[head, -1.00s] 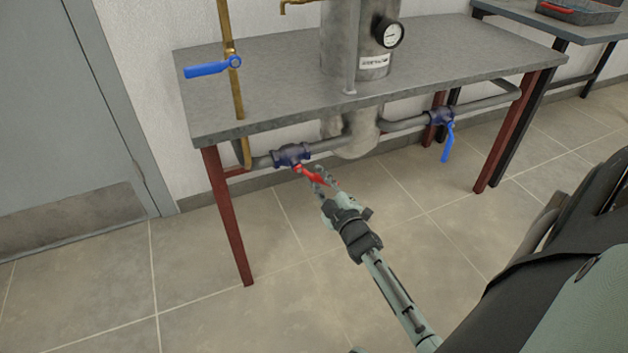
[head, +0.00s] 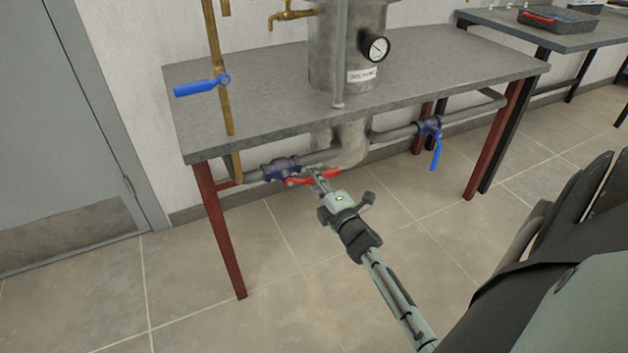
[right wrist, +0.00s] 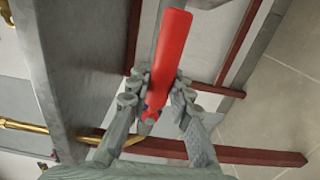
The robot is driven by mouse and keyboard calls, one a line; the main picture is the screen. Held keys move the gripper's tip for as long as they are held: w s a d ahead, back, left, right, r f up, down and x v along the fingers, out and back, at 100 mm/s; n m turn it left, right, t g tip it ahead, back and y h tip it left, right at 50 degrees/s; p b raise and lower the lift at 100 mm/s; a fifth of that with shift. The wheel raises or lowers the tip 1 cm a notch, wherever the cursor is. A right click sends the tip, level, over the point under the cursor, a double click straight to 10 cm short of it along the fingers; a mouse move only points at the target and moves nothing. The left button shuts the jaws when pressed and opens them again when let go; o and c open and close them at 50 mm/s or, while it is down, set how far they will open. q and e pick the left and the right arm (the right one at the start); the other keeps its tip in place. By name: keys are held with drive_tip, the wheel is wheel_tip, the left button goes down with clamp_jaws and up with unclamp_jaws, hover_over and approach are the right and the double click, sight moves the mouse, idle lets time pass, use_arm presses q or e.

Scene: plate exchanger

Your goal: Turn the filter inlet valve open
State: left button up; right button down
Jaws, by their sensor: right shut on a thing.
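The valve with the red lever (head: 328,175) sits on the pipe under the left half of the table. Its dark blue body (head: 280,168) is left of the lever. The lever points right, roughly along the pipe. My right gripper (head: 313,174) is shut on the lever, with red showing on both sides of the fingers. In the right wrist view the red lever (right wrist: 171,45) lies between the two fingers (right wrist: 160,92). My left gripper is not in view.
A steel filter vessel (head: 325,50) with a gauge (head: 376,48) stands on the grey table (head: 440,75). A blue-lever valve (head: 435,152) hangs on the pipe to the right. Another blue lever (head: 195,88) is on the brass pipe. Red table legs (head: 222,240) flank the pipework.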

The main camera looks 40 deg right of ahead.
drive_tip(key=shift+r, duration=0.1)
idle(0.4)
drive_tip(key=c, duration=1.3)
unclamp_jaws()
drive_tip(key=shift+c, duration=0.2)
drive_tip(key=shift+s, duration=0.1)
drive_tip(key=v, duration=1.1)
drive_tip(key=shift+s+a, duration=0.2)
drive_tip(key=shift+s, duration=0.2)
